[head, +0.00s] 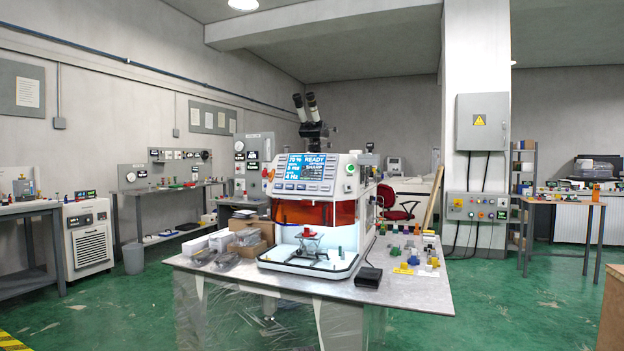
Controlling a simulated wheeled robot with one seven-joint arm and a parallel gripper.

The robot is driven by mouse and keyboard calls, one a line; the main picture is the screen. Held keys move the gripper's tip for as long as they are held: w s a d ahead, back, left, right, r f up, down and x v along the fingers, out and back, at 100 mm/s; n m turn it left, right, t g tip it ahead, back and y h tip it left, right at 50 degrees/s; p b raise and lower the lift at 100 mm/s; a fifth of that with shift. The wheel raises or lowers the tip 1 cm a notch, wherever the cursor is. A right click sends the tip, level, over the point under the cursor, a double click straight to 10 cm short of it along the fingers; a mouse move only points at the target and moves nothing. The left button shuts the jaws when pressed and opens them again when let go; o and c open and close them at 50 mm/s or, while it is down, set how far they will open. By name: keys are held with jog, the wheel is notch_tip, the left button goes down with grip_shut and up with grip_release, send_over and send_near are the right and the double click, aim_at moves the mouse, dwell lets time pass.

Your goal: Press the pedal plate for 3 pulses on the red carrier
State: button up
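A white bench machine (318,178) stands on the table, with an orange-red window and a lit open chamber below it. Its blue screen (309,168) reads READY and SHARP beside several settings. A small red piece (309,233), which looks like the red carrier, sits on a small stand inside the chamber. A black pedal plate (368,277) lies on the table just right of the chamber's front. My gripper is not in view.
Several small coloured carriers (406,268) stand on the table's right side. Cardboard boxes (250,240) and bagged parts (228,262) lie left of the machine. The table's front right (420,295) is bare. Green floor (510,295) is open to the right.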

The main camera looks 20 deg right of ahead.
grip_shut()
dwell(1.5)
